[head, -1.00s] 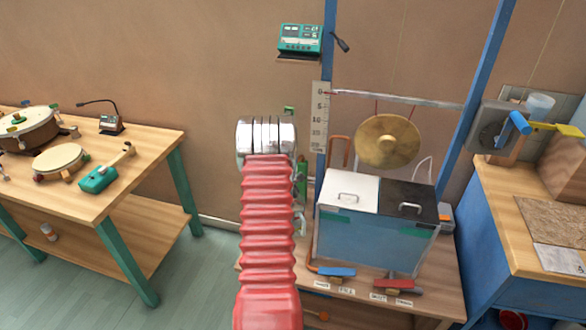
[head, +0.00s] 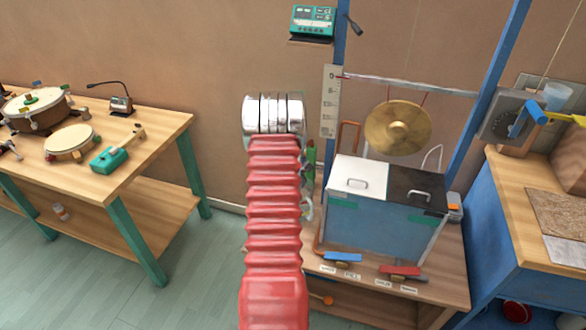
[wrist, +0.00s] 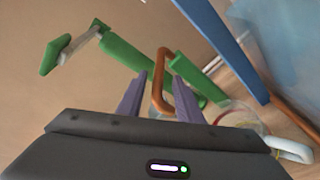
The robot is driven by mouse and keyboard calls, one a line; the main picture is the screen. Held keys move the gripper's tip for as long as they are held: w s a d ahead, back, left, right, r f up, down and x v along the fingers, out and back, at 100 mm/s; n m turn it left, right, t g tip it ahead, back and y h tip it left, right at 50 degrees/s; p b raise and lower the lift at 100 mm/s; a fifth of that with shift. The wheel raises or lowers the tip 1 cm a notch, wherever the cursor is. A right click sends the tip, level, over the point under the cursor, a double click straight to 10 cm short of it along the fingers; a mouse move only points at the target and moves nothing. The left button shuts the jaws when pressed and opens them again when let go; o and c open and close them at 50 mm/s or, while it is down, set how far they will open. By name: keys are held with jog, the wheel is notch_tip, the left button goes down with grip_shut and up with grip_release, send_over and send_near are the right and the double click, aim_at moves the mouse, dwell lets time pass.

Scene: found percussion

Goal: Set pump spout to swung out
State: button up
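The pump is a green cylinder with a green and grey handle (wrist: 62,48) in the wrist view. A bent copper-orange spout (wrist: 163,62) rises beside its green body (wrist: 130,55). My gripper (wrist: 160,78) has two purple fingers, open, one on each side of the spout in the picture. I cannot tell whether either finger touches it. In the head view a sliver of the green pump (head: 311,153) shows right of my red arm, which hides the gripper.
A clear tank (head: 375,228) with white and black lids stands right of the pump. A gong (head: 397,128) hangs behind it. Blue and red valve levers (head: 400,271) lie in front. A blue post (wrist: 222,40) crosses close by in the wrist view.

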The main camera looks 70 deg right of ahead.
jog(key=w+v, duration=0.1)
jog(key=v, duration=0.9)
jog(key=shift+s+a, duration=0.4)
jog(key=shift+s, duration=0.05)
